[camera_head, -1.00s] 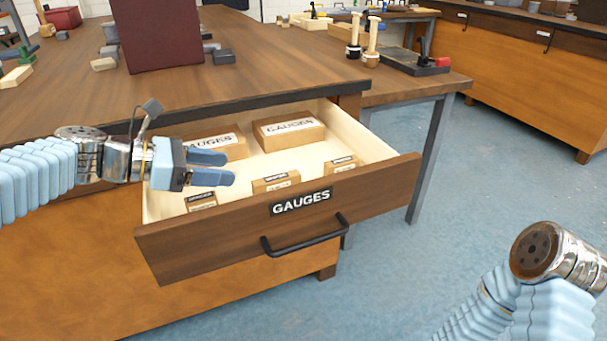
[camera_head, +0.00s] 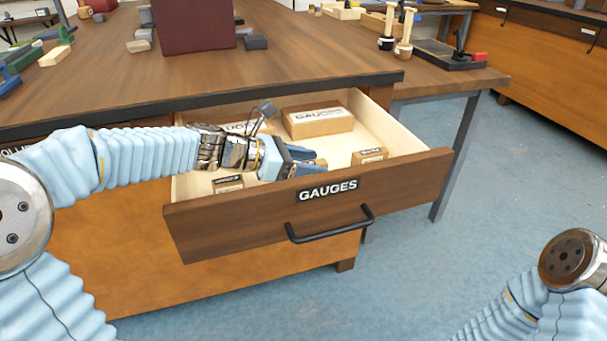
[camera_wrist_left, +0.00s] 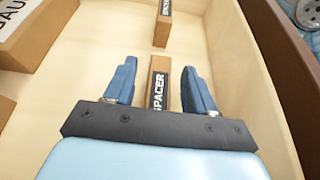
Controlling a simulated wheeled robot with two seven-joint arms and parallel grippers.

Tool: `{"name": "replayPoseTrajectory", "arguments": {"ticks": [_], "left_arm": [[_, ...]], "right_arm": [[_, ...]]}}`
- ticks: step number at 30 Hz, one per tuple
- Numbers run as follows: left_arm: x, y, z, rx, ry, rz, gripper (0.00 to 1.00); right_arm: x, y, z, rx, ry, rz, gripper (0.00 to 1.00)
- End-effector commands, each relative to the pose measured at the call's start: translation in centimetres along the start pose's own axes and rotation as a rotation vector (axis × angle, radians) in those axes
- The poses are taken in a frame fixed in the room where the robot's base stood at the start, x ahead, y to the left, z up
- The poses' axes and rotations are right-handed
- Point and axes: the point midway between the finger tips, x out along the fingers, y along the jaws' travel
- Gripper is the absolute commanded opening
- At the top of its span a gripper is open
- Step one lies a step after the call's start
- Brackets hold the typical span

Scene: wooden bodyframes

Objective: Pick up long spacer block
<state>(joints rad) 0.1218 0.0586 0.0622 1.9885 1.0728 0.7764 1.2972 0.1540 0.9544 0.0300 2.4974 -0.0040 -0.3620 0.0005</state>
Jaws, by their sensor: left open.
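A small wooden block labelled SPACER (camera_wrist_left: 160,85) lies in the open drawer and shows between my left fingers in the left wrist view. In the head view this middle block (camera_head: 318,163) is mostly hidden by my left gripper (camera_head: 312,162). The gripper is open, low inside the drawer, with a finger on each side of the block; contact cannot be told. Two similar small blocks lie along the drawer front, one at left (camera_head: 228,183) and one at right (camera_head: 369,155). The right one also shows in the wrist view (camera_wrist_left: 163,24). My right gripper is out of view.
The drawer front (camera_head: 310,205), labelled GAUGES, has a dark handle (camera_head: 330,228). A larger GAUGES box (camera_head: 318,122) lies at the drawer's back, with another (camera_head: 233,128) partly behind my left arm. The worktop edge (camera_head: 200,102) overhangs behind. A dark red block (camera_head: 195,25) stands on the worktop.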

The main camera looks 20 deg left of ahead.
Motion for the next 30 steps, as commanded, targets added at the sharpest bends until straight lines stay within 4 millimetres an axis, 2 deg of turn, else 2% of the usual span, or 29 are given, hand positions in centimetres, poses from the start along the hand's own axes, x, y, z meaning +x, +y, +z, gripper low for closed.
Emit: {"name": "replayPoseTrajectory", "arguments": {"ticks": [5, 15, 25, 30], "left_arm": [[0.0, 0.0, 0.0, 0.0, 0.0, 0.001, 0.54], [-0.1, 0.0, 0.0, 0.0, 0.0, 0.001, 0.02], [-0.2, 0.0, 0.3, 0.001, -0.001, 0.001, 0.0], [-0.9, 0.0, 2.0, 0.004, -0.002, 0.002, 0.0]], "right_arm": [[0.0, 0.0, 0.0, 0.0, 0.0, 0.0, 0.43], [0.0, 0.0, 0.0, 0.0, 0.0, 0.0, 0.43], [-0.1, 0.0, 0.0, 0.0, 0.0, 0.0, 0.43], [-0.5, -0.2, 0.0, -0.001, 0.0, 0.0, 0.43]]}}
